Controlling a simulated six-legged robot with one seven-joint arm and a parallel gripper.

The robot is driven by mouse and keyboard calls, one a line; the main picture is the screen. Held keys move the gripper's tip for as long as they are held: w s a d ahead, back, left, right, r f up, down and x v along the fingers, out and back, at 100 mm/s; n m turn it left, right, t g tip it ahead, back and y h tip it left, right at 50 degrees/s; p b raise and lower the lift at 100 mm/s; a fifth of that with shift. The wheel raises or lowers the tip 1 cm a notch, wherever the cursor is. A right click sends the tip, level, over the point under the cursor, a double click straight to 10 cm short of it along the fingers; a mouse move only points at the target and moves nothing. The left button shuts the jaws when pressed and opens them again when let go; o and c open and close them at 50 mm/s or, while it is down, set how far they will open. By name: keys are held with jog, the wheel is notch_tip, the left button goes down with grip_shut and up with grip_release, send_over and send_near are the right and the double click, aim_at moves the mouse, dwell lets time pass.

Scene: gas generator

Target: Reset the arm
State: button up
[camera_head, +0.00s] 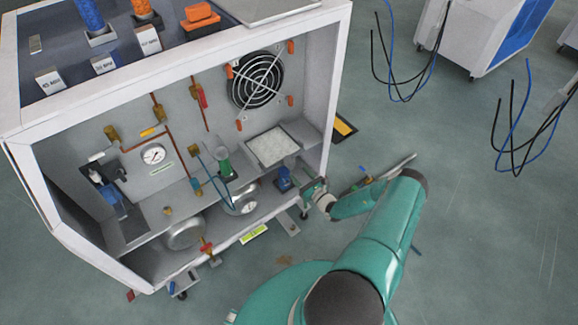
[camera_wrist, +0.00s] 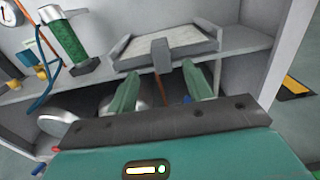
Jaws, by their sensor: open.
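My arm (camera_head: 375,245) is teal and bends back toward the open front of a white gas generator cabinet (camera_head: 335,80). My gripper (camera_head: 312,195) is at the lower right of that opening, close to the shelf. In the wrist view my gripper (camera_wrist: 162,82) shows two green fingers spread apart with nothing held between them. A white-filled tray (camera_wrist: 180,40) sits on the shelf just beyond the fingers, with a grey block at its front edge. The tray also shows in the head view (camera_head: 272,147). The exact gap between fingers and shelf is hard to tell.
Inside the cabinet are a green cylinder (camera_wrist: 65,40), a gauge (camera_head: 153,154), copper pipes, a fan (camera_head: 257,80) and round metal vessels (camera_head: 184,233). A blue item (camera_head: 285,180) is near my gripper. Cabinets with hanging cables stand upper right. Floor to the right is mostly clear.

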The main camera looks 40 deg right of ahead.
jog(key=s, duration=0.6)
jog(key=shift+d, duration=0.1)
jog(key=shift+w, duration=0.1)
jog(key=w+a+r+n+g+y, duration=0.1)
jog(key=a+r+n+g+y, duration=0.2)
jog(key=a+r+n+g, duration=0.55)
jog(key=w+a+r+n+g+y, duration=0.1)
jog(key=a+r+n+y, duration=0.35)
jog(key=r, duration=0.85)
jog(key=w+a+r+n+g+y, duration=0.2)
jog(key=a+r+n+g, duration=0.2)
jog(key=a+r+n, duration=0.45)
jog(key=s+a+r+n+h, duration=0.3)
jog(key=s+r+n, duration=0.1)
jog(key=s+r, duration=0.3)
jog(key=s+a+r+n+h, duration=0.3)
jog(key=s+r+n, duration=0.2)
jog(key=r, duration=0.5)
jog(key=s+a+r+n+t+h, duration=0.1)
jog(key=s+a+r+n+h, duration=0.2)
jog(key=s+r, duration=0.6)
jog(key=shift+s+a+r+n+h, duration=0.3)
jog(key=shift+s+n+h, duration=0.25)
jog(key=shift+n, duration=0.5)
